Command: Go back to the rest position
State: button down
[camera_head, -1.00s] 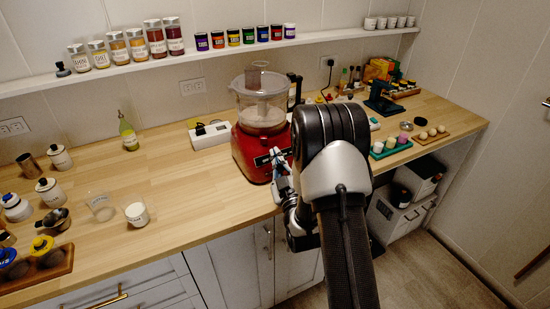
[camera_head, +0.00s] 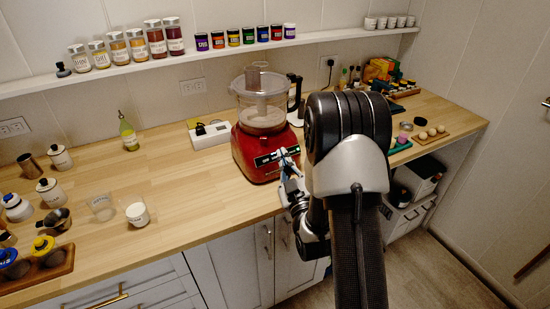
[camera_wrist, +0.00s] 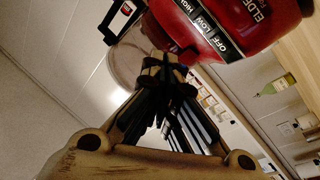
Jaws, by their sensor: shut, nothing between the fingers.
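My gripper (camera_head: 289,168) is in front of the red food processor (camera_head: 252,150), at the counter's front edge, partly hidden by my arm. In the wrist view my gripper (camera_wrist: 166,66) has its fingers together, with nothing between them. The food processor's red base (camera_wrist: 232,22) fills the top right of that view, close beyond the fingertips, with its OFF, LOW and HIGH panel showing. I cannot tell whether the fingers touch it.
The wooden counter (camera_head: 190,190) holds a white cup (camera_head: 138,214), an oil bottle (camera_head: 128,134) and a white power strip (camera_head: 209,134). A shelf (camera_head: 200,55) with jars runs along the wall. Floor shows at the right (camera_head: 440,270).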

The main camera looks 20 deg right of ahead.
dwell(0.4)
jog(key=s+a+r+m+g+y, duration=0.1)
jog(key=s+a+r+g+y, duration=0.1)
jog(key=s+a+r+g, duration=0.4)
jog(key=s+a+m+g+y, duration=0.1)
jog(key=s+a+g, duration=0.3)
jog(key=s, duration=0.9)
jog(key=s+a+r+m+g, duration=0.1)
jog(key=s+a+g, duration=0.4)
jog(key=s, duration=0.8)
jog(key=shift+a+m+y, duration=0.3)
jog(key=shift+a+y, duration=0.05)
jog(key=shift+y, duration=0.05)
